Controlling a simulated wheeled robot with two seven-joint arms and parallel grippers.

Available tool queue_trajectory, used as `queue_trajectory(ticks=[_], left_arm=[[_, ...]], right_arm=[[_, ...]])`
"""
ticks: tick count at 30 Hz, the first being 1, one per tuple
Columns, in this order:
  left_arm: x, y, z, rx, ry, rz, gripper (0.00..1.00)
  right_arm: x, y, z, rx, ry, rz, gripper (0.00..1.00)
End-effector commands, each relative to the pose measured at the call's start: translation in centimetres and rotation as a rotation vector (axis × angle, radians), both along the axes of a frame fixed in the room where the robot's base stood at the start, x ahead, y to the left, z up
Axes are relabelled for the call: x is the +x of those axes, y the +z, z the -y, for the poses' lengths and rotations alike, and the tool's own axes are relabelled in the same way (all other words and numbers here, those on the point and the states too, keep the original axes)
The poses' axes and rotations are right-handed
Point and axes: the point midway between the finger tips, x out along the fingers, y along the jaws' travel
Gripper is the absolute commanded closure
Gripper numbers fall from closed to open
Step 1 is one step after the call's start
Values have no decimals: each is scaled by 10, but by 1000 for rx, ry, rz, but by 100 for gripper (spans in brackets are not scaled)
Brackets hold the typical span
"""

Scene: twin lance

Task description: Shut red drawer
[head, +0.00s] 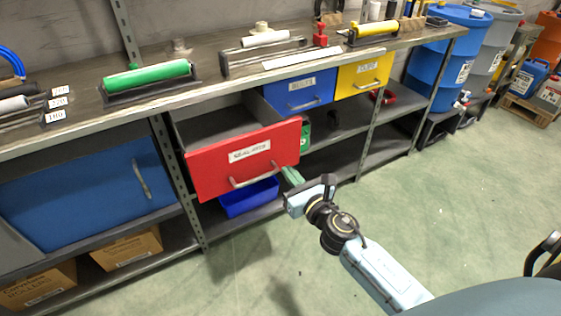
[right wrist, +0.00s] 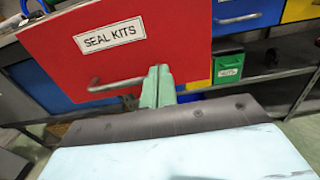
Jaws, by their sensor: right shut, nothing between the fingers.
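The red drawer (head: 242,158) with a white label and a grey bar handle hangs under the workbench in the head view. It is pulled out, and its grey inside shows. In the right wrist view the drawer front (right wrist: 120,50) fills the upper middle, with the label reading SEAL KITS. My right gripper (head: 290,176) is at the lower right of the drawer front. Its green fingers (right wrist: 157,88) are shut and empty, close in front of the drawer near the handle's right end. I cannot tell whether they touch it. My left gripper is not in view.
A blue drawer (head: 300,90) and a yellow drawer (head: 364,70) sit shut to the right. A blue cabinet door (head: 85,197) is at the left. A blue bin (head: 249,197) stands on the shelf below the red drawer. The green floor (head: 460,200) in front is clear.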

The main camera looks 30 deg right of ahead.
Motion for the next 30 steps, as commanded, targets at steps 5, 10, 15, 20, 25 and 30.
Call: queue_trajectory(ticks=[5,10,15,20,25,30], left_arm=[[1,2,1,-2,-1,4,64],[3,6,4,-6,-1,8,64],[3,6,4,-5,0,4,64],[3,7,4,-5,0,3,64],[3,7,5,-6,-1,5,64],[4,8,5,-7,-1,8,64]], right_arm=[[31,0,-1,0,0,1,100],[46,-1,-1,1,-1,0,100],[51,-1,-2,1,0,-1,100],[51,-1,-2,1,0,-1,100],[51,-1,-1,1,-1,-1,100],[57,-1,7,1,-17,-1,100]])
